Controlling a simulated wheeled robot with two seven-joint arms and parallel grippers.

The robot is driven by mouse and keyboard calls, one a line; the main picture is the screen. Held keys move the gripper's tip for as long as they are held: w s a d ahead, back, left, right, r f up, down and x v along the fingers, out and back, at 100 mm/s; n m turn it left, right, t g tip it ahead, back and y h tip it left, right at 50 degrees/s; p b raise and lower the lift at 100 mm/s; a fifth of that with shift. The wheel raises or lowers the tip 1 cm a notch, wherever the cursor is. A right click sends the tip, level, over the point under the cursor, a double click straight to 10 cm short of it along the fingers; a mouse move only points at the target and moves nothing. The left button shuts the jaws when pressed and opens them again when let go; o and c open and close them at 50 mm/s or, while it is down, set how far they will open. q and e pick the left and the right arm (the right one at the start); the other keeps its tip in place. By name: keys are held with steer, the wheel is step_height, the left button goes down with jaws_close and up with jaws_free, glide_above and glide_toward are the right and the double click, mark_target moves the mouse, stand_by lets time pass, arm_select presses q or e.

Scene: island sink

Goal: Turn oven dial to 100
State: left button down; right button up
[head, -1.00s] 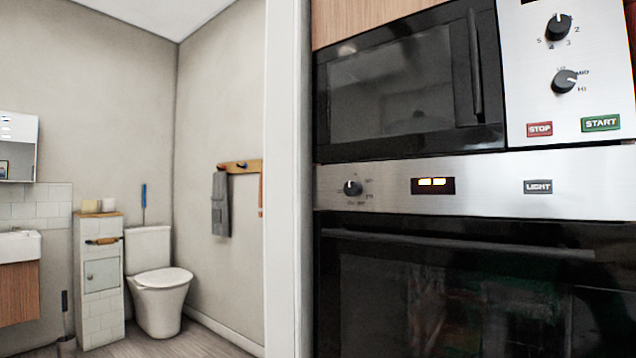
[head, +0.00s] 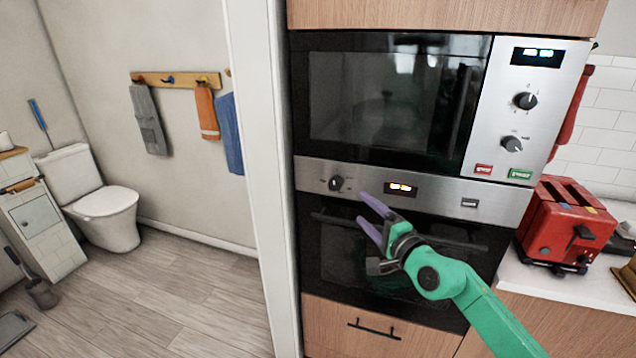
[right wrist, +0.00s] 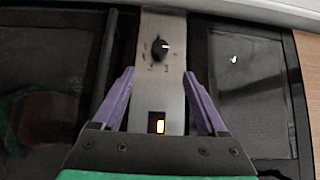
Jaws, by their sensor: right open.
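The oven dial (head: 336,183) is a small black knob on the silver control strip (head: 455,191) of the oven, left of the lit orange display (head: 400,189). In the right wrist view the dial (right wrist: 160,47) lies ahead, between the lines of the two fingers, with a white mark pointing right in that picture. My right gripper (head: 368,213) has purple fingers and is open and empty, in front of the oven just right of and below the dial. It also shows in the right wrist view (right wrist: 158,85), apart from the dial. My left gripper is not in view.
The oven door (head: 400,250) is shut below the strip, and a microwave (head: 390,100) with its own knobs sits above. A red toaster (head: 565,224) stands on the counter at right. A white door frame (head: 262,170) edges the oven cabinet at left.

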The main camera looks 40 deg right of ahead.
steer(key=p, duration=0.1)
glide_toward(338, 186)
steer(key=w, duration=0.5)
steer(key=w+d, duration=0.1)
steer(key=w, duration=0.2)
steer(key=shift+w+d, duration=0.4)
steer(key=shift+w, duration=0.1)
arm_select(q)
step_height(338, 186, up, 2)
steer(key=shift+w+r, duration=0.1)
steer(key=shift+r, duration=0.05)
arm_select(e)
steer(key=shift+c, duration=0.3)
